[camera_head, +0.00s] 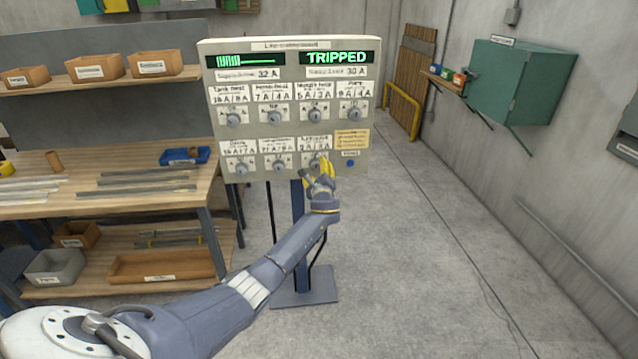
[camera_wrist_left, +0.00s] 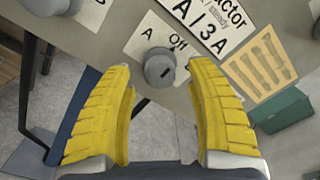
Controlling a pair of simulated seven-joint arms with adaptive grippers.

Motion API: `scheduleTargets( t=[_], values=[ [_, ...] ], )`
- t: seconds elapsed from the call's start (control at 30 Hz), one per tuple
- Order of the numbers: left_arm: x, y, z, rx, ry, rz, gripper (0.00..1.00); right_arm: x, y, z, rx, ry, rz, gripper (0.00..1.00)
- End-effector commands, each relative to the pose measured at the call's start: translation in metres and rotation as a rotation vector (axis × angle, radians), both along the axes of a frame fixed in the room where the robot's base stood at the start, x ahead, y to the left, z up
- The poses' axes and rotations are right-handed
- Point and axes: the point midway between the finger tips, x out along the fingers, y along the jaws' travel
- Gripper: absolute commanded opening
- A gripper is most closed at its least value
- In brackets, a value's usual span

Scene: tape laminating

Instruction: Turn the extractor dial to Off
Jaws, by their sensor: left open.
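The extractor dial (camera_wrist_left: 160,67) is a round grey knob on a white plate in the left wrist view. "Off" is printed above it and "A" to its left; I cannot tell clearly which way its pointer faces. In the head view it is at the panel's bottom row, largely hidden by my left gripper (camera_head: 320,172). My left gripper is open, with its yellow fingers on either side of the dial in the wrist view. I see a gap between each finger and the knob. My right gripper is not in view.
The beige panel (camera_head: 285,92) stands on a post, with several other dials and a lit "TRIPPED" display (camera_head: 337,57). A blue button (camera_head: 350,163) is right of the extractor dial. A wooden bench (camera_head: 110,188) stands left; open floor lies right.

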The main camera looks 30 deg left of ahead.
Motion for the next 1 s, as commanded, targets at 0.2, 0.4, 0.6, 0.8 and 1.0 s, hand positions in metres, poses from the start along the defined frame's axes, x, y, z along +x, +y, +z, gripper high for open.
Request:
scheduleTargets(
  t=[0.2, 0.4, 0.6, 0.8, 1.0],
  values=[
    [-0.026, -0.020, -0.002, -0.002, 0.000, -0.001, 0.56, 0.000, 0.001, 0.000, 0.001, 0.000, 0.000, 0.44],
    [-0.050, -0.040, -0.002, -0.002, 0.000, -0.001, 0.56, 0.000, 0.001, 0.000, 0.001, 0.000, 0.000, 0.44],
    [-0.068, -0.053, -0.002, -0.002, 0.000, 0.000, 0.56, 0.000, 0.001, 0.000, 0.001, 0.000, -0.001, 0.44],
    [-0.078, -0.061, -0.002, -0.002, 0.000, 0.000, 0.56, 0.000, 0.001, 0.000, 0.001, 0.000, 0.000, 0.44],
    [-0.080, -0.062, -0.002, -0.001, 0.000, 0.001, 0.56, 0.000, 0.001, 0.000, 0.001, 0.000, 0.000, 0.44]
  ],
)
